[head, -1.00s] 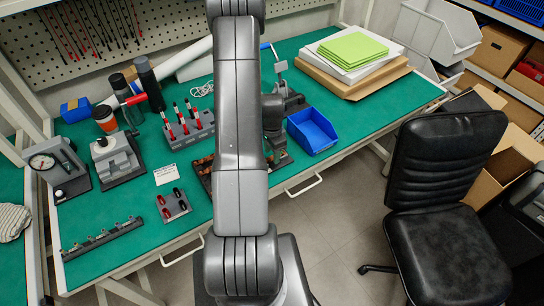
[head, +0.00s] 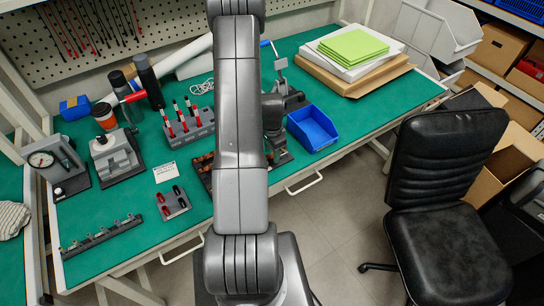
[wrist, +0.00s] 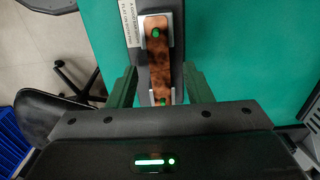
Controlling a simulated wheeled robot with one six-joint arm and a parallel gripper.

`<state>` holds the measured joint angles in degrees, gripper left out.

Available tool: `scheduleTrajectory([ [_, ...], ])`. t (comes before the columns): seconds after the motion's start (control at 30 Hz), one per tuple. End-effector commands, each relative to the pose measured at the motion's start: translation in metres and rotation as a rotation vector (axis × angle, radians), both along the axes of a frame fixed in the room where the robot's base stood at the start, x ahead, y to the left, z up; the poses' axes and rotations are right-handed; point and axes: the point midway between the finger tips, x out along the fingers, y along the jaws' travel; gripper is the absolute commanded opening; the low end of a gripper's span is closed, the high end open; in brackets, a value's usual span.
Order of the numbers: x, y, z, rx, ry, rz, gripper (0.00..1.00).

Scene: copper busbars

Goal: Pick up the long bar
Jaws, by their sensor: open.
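A long copper bar (wrist: 160,70) shows in the wrist view, lying lengthwise in a dark holder with pale clips and green dots at its two ends. My gripper (wrist: 159,88) is open, with one finger on each side of the bar and its holder. The near end of the bar is partly hidden by the gripper body. I cannot tell how far the fingertips are above the bench. In the head view my arm hides most of the copper pieces; a little copper shows in a dark tray (head: 203,164) beside the arm.
A blue bin (head: 312,128) stands just right of my arm. A grey rack with red-handled tools (head: 188,128) stands left of it. Stacked green sheets (head: 353,48) lie at the back right. A black chair (head: 447,200) stands before the bench.

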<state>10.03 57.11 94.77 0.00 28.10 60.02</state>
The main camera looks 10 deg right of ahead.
Motion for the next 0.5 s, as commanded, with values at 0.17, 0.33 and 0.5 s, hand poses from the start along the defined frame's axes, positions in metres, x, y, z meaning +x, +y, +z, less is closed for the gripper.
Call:
scheduleTrajectory([
  [0.17, 0.0, 0.0, -0.0017, 0.0, 0.0, 0.0, 0.45],
  [0.33, -0.0001, 0.0001, -0.0014, 0.0, 0.0, 0.0, 0.45],
  [0.5, -0.0001, 0.0001, -0.0014, 0.0, 0.0, 0.0, 0.34],
])
